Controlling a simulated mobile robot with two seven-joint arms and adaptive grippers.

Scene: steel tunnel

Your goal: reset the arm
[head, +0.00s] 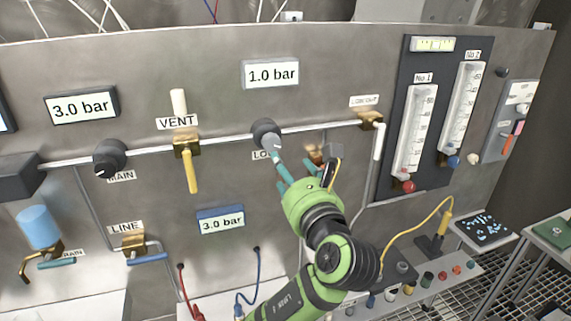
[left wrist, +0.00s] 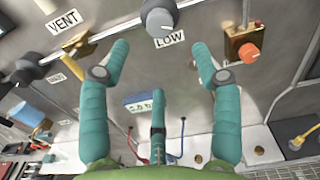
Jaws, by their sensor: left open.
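My left gripper (head: 284,178) has teal fingers and a green body on a green and black arm. In the head view it is in front of the panel, just below the grey LOW knob (head: 267,135). In the left wrist view the gripper (left wrist: 160,75) shows its fingers spread wide with nothing between them. There the LOW knob (left wrist: 160,20) is beyond the fingertips, near the top. In the head view I cannot tell whether a fingertip touches the knob. My right gripper is not in view.
The steel panel bears the MAIN knob (head: 110,157), a yellow VENT lever (head: 190,170), gauge displays (head: 270,74) and two flowmeters (head: 416,130). An orange-knobbed brass valve (left wrist: 245,48) is right of the fingers. A shelf with small coloured parts (head: 425,280) is at lower right.

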